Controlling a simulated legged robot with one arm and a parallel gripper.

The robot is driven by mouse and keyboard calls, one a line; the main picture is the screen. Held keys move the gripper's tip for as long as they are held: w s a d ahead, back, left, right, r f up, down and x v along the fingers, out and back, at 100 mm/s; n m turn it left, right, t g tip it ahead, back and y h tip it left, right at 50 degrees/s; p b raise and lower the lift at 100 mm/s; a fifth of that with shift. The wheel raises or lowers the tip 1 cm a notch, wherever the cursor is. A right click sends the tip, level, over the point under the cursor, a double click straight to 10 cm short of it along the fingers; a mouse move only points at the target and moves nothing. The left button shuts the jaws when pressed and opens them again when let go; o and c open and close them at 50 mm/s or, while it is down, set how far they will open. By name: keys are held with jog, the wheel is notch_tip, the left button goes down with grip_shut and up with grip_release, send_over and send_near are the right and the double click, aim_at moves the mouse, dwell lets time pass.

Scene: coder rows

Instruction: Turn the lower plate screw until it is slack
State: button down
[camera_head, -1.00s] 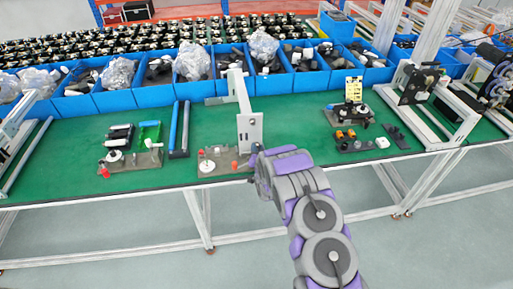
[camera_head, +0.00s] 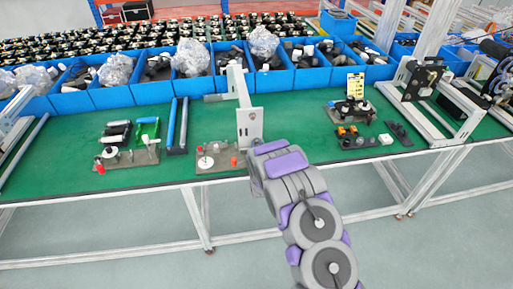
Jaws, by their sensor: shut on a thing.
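An upright pale plate (camera_head: 249,125) stands on a grey fixture base (camera_head: 219,160) near the front edge of the green bench. A long light bar runs back from its top. My gripper (camera_head: 254,174) is at the lower right side of the plate, at the end of my purple and grey arm. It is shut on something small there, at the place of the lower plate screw. My arm covers the fingertips and the screw, so I cannot see how far the screw is turned.
A second fixture (camera_head: 127,158) with a red knob stands to the left. Blue and dark bars (camera_head: 178,125) lie between. Orange and black parts (camera_head: 350,137) lie to the right. Blue bins (camera_head: 152,91) line the back.

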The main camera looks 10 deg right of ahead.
jog(key=n+b, duration=0.1)
jog(key=n, duration=0.1)
jog(key=shift+n+h, duration=0.3)
jog(key=c, duration=1.1)
grip_release()
jog(key=m+y+p, duration=0.1)
jog(key=m+p, duration=0.2)
jog(key=m, duration=0.2)
jog(key=shift+r, duration=0.2)
jog(key=m+y+p, duration=0.1)
jog(key=m, duration=0.2)
jog(key=shift+f, duration=0.2)
jog(key=shift+c, duration=0.2)
